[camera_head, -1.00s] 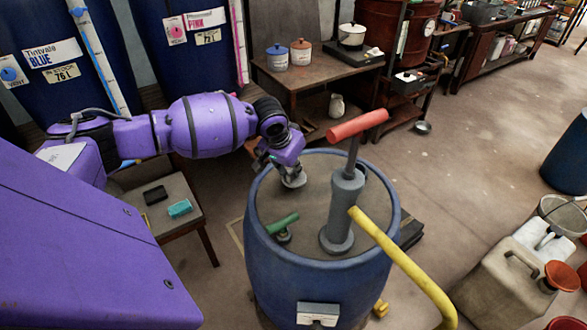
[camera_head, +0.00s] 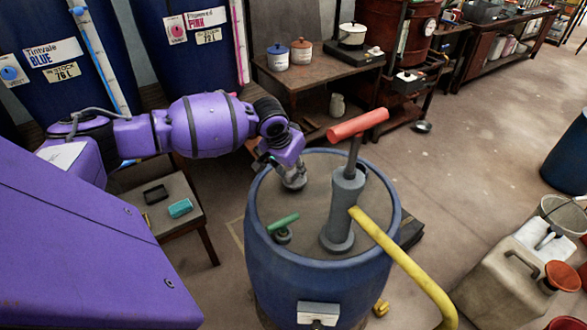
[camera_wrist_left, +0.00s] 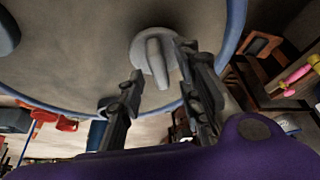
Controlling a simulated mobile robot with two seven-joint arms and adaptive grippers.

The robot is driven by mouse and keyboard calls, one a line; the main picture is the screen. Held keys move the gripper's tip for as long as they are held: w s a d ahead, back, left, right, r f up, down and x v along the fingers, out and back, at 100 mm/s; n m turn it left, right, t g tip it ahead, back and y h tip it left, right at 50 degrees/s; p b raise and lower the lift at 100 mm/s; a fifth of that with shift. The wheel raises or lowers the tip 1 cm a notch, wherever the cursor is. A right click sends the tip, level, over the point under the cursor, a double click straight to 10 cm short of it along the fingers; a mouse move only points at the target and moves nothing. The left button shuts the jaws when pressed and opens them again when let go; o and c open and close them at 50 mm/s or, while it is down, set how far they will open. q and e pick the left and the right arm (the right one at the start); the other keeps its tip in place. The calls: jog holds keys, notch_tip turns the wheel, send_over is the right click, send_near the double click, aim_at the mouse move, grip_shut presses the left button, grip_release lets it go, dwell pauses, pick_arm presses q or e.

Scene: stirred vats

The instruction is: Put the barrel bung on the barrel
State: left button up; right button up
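The blue barrel (camera_head: 320,273) stands upright with a grey-brown top. The grey barrel bung (camera_wrist_left: 146,38), a round disc with a raised grip bar, is at the barrel's top, near its rim; whether it is fully seated cannot be told. In the head view the bung is mostly hidden under my left gripper (camera_head: 286,174), at the barrel's back left. In the wrist view my left gripper (camera_wrist_left: 160,62) is open, its fingers apart on either side of the bung's grip bar, with gaps showing. My right gripper is not in view.
A grey pump (camera_head: 344,205) with a red handle (camera_head: 357,124) and yellow hose (camera_head: 407,262) rises from the barrel top. A green-handled fitting (camera_head: 283,226) sits front left of it. A small stool (camera_head: 180,222) stands left; jerrycans (camera_head: 502,275) stand right.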

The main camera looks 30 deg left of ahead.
pick_arm(q)
jog(key=p+v, duration=0.1)
jog(key=v, duration=1)
jog(key=shift+s+r, duration=0.15)
jog(key=shift+r, duration=0.25)
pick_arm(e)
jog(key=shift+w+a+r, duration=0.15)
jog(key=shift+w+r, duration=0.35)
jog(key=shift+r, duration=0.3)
pick_arm(q)
jog(key=shift+c, duration=0.5)
